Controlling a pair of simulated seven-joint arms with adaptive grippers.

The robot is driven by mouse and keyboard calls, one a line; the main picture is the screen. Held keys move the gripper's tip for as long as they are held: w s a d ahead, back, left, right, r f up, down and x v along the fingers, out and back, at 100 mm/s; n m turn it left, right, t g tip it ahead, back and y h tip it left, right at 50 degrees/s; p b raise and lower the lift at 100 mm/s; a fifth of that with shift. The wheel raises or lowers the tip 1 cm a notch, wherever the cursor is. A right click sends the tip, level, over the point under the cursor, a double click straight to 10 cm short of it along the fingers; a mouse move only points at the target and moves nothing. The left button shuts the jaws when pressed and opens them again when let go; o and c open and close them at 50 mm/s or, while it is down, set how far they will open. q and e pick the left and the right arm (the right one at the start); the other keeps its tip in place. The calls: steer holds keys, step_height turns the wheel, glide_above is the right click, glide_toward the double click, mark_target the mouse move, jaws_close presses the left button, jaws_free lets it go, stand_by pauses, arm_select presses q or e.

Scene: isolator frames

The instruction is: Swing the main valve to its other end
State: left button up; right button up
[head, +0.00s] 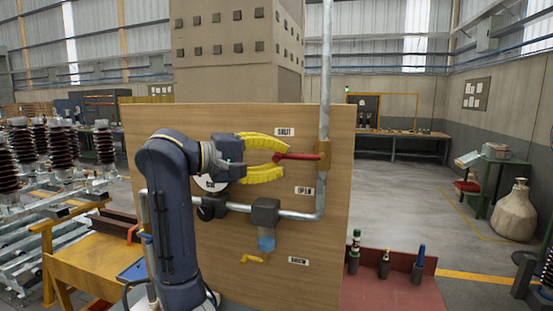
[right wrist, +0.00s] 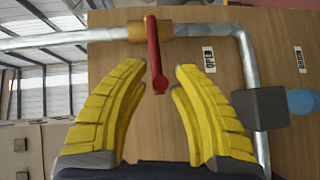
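The main valve has a brass body (head: 323,155) on the vertical grey pipe, with a red lever (head: 298,157) pointing left, square to the pipe. My right gripper (head: 284,160) comes from the left with its yellow fingers open, one above and one below the lever's free end. In the right wrist view the red lever (right wrist: 157,65) reaches between the open fingertips (right wrist: 156,80), with a gap on both sides. My left gripper is out of view.
Below on the wooden panel (head: 225,265) are a dark filter block (head: 265,211) with a blue bowl (head: 266,242), and a small yellow handle (head: 251,259). A round gauge (head: 208,185) is partly hidden by my gripper. A red tray (head: 385,290) stands right of the panel.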

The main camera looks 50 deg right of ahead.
jaws_close()
